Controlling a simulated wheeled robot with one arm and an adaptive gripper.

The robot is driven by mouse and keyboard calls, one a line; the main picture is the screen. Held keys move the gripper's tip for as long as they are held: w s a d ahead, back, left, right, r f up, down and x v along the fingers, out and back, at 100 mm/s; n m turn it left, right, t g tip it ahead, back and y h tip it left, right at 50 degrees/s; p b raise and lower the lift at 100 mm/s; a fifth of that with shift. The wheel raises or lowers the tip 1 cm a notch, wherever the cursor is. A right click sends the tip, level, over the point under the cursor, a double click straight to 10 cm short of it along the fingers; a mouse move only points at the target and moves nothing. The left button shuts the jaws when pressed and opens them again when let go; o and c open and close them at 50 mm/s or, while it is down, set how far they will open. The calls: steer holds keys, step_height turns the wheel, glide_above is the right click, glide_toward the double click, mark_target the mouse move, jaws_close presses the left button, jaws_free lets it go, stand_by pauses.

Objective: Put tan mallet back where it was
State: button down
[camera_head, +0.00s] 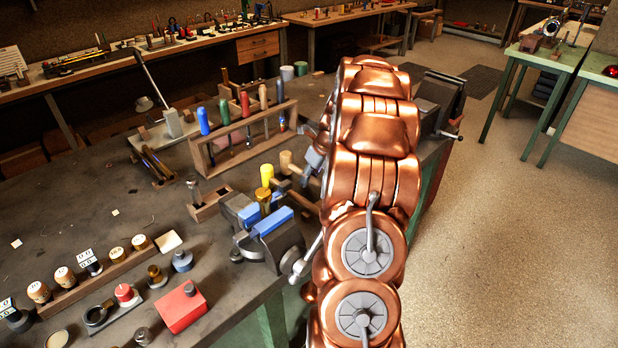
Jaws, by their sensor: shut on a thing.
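The tan mallet (287,160) is near the middle of the workbench, just left of my copper arm. Its pale wooden head shows, and its handle runs right towards my gripper. My gripper (312,162) shows only as a small grey part at the arm's left edge; it is shut on the mallet, though the fingers and grip point are mostly hidden.
A wooden rack (207,156) with several coloured-handled tools stands behind and left. A small wooden block holder (210,202) is left of the vise. A red box (181,307) and several stamps are in front. The bench's left part (90,210) has free room.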

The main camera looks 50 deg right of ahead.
steer(key=shift+f, duration=0.45)
steer(key=c, duration=1)
jaws_free()
steer(key=shift+f, duration=0.1)
steer(key=shift+c, duration=0.2)
steer(key=b+v, duration=0.2)
steer(key=v, duration=1)
steer(key=shift+b, duration=0.3)
